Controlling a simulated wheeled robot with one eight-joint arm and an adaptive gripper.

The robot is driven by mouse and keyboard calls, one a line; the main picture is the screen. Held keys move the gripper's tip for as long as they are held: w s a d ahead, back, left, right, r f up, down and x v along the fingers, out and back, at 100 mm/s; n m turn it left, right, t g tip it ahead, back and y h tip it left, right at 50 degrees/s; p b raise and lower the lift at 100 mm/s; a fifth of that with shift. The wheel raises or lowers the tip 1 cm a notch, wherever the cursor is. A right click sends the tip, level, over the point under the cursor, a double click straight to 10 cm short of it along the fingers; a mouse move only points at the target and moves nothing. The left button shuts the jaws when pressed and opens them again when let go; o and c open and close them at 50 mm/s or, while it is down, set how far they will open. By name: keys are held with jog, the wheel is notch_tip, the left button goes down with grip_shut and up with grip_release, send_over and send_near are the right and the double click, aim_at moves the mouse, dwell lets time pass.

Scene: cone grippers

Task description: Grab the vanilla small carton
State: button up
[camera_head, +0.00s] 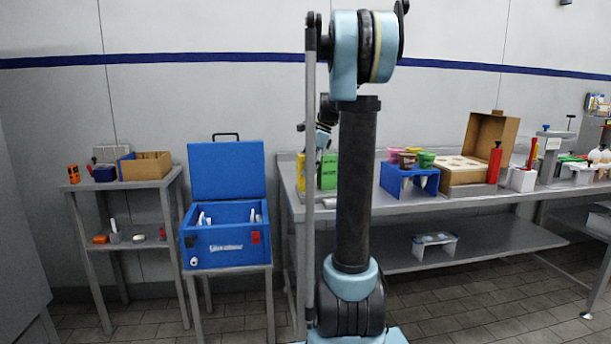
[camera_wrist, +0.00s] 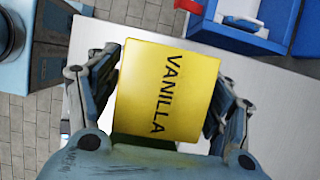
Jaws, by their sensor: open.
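The vanilla carton (camera_wrist: 168,95) is a yellow box with the black word VANILLA on it. In the wrist view it fills the middle, between the two fingers of my gripper (camera_wrist: 160,110). The fingers are open, one on each side of the carton; I cannot tell whether either touches it. My arm covers part of this area, and my gripper is mostly hidden there.
A blue cooler box (camera_head: 225,225) with its lid up stands left of the steel table (camera_head: 450,201). A blue rack (camera_head: 392,183) with several cups and an open cardboard box (camera_head: 490,150) stand to the right. A grey shelf (camera_head: 122,186) is at the far left.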

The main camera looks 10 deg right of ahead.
jog(key=shift+c, duration=0.5)
jog(key=c, duration=1.2)
jog(key=shift+o, duration=0.2)
